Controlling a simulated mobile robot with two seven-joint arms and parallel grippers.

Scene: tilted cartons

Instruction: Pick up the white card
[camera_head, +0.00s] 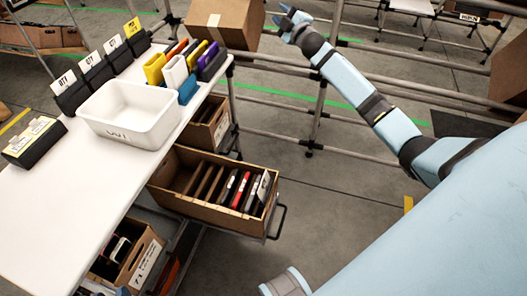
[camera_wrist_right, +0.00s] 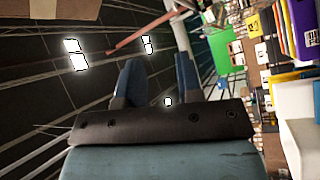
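A white card-like item (camera_head: 173,74) stands upright on the white table (camera_head: 45,225) in the head view, among yellow, orange, blue and purple ones. I take it to be the white card. My right gripper (camera_head: 287,18) is up in the air to the right of it, beside a cardboard box and well apart from the cards. In the right wrist view my right gripper (camera_wrist_right: 158,65) has its two blue fingers apart with nothing between them. My left gripper does not show in either view.
A white bin (camera_head: 130,112) stands on the table beside the cards. A cardboard box (camera_head: 222,22) is behind. An open drawer crate (camera_head: 205,208) holding several flat items juts out below the table.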

